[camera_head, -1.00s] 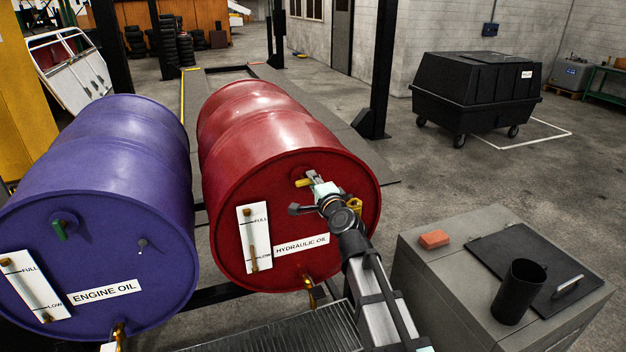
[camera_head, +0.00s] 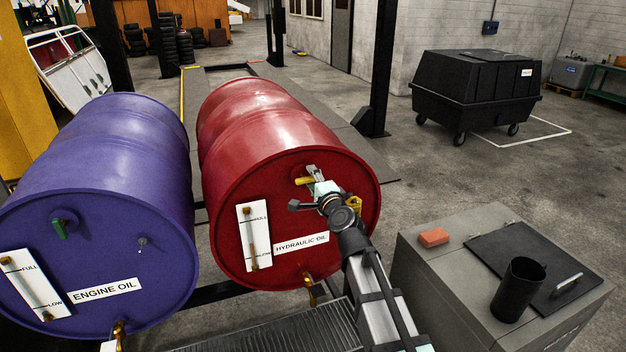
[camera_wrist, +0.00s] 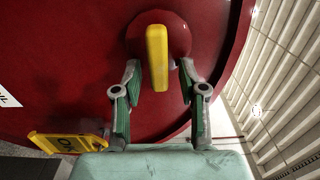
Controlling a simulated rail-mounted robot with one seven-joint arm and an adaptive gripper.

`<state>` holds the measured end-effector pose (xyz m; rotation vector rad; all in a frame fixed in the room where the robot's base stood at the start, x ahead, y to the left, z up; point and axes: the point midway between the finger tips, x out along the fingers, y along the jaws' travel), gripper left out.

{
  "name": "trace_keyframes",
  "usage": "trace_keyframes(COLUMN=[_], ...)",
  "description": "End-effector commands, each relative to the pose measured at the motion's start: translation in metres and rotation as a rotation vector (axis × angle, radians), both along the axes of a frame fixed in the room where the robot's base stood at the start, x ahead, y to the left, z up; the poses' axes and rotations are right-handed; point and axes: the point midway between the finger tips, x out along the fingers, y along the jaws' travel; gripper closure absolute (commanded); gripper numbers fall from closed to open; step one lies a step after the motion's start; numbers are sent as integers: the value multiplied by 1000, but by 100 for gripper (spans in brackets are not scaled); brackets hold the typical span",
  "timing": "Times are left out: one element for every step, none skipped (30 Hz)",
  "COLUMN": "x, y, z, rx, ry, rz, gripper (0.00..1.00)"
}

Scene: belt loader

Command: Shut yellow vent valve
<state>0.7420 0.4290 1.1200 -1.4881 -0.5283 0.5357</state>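The yellow vent valve handle (camera_head: 304,181) is on the upper front face of the red hydraulic oil drum (camera_head: 290,215). In the wrist view the yellow handle (camera_wrist: 157,57) stands upright in the picture on a round red boss. My gripper (camera_head: 313,177) is at the handle, in front of the drum. In the wrist view my gripper (camera_wrist: 160,78) is open, with one green-padded finger on each side of the handle's lower part. Gaps show between the handle and both fingers. In the head view the gripper and wrist hide part of the drum face around the valve.
A yellow tag (camera_wrist: 62,143) hangs near the left finger. A purple engine oil drum (camera_head: 95,215) with a green handle (camera_head: 59,230) lies to the left. A grey cabinet (camera_head: 420,275) at right bears a black cup (camera_head: 518,290) and an orange block (camera_head: 433,237).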

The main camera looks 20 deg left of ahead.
Motion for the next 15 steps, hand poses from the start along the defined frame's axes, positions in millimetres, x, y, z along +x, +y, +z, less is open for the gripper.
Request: trace_keyframes(x=[0, -1, -1, -2, -3, -5, -7, -9, -13, -16, -19, -24, -28, -33, -39], y=[0, 0, -1, -2, -3, -4, -6, -7, -10, -13, -15, -19, -22, -26, -31], z=[0, 0, 0, 0, 0, 0, 0, 0, 0, 0, 0, 0, -1, 0, 0], rx=[-1, -1, -1, -1, -1, -1, -1, -1, -1, -1, -1, -1, -1, -1, -1], ry=[-1, -1, -1, -1, -1, -1, -1, -1, -1, -1, -1, -1, -1, -1, -1], rz=[0, 0, 0, 0, 0, 0, 0, 0, 0, 0, 0, 0, 0, 0, 0], gripper=[58, 58, 58, 58, 58, 58, 58, 58, 58, 58, 58, 58, 58, 58, 58])
